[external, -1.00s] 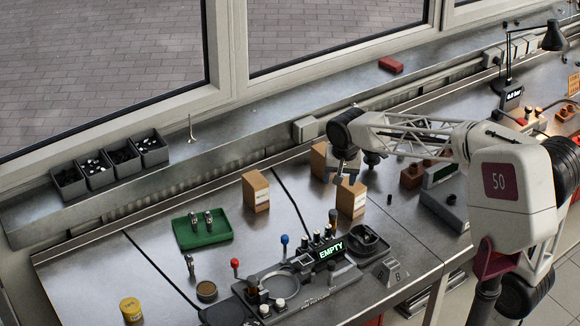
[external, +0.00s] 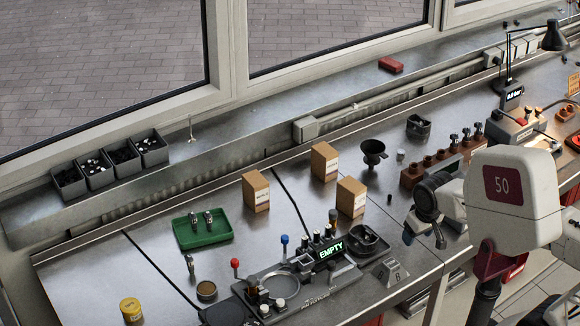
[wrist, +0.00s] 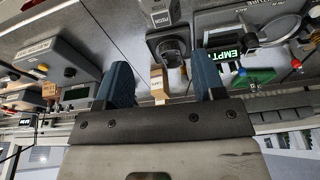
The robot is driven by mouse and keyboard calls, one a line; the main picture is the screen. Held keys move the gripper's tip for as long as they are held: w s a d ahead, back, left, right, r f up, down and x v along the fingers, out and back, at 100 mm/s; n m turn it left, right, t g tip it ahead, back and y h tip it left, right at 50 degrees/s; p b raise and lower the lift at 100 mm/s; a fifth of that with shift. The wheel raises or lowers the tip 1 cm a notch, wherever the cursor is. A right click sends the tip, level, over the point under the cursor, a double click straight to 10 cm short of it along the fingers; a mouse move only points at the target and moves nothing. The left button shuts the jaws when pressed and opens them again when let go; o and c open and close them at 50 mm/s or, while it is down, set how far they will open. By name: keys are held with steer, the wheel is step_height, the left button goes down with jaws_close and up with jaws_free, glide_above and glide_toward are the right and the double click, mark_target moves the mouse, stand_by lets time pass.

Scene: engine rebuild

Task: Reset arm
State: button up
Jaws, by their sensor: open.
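My gripper (external: 424,238) is drawn back close to my arm's base, beyond the right end of the test fixture (external: 345,277) with its "EMPTY" display. It is pointed down and holds nothing. In the wrist view my gripper (wrist: 164,82) shows two blue fingers well apart. A small cardboard box (wrist: 158,88) appears in the gap between them, but it stands farther off on the bench. Part of the gripper and forearm is hidden behind my white arm link in the external view.
Three cardboard boxes (external: 256,192) stand mid-bench. A green tray (external: 203,229) holds metal parts. A yellow can (external: 131,310) is front left. A black funnel-like cup (external: 373,154) and a brown block with upright parts (external: 437,166) are behind my gripper. Dark bins (external: 110,163) line the back ledge.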

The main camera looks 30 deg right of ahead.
steer(key=shift+s+d+f+n, duration=0.15)
steer(key=shift+s+f, duration=0.15)
steer(key=shift+s, duration=0.2)
steer(key=shift+s+d+f+n, duration=0.15)
steer(key=shift+s+f, duration=0.1)
steer(key=shift+s, duration=0.2)
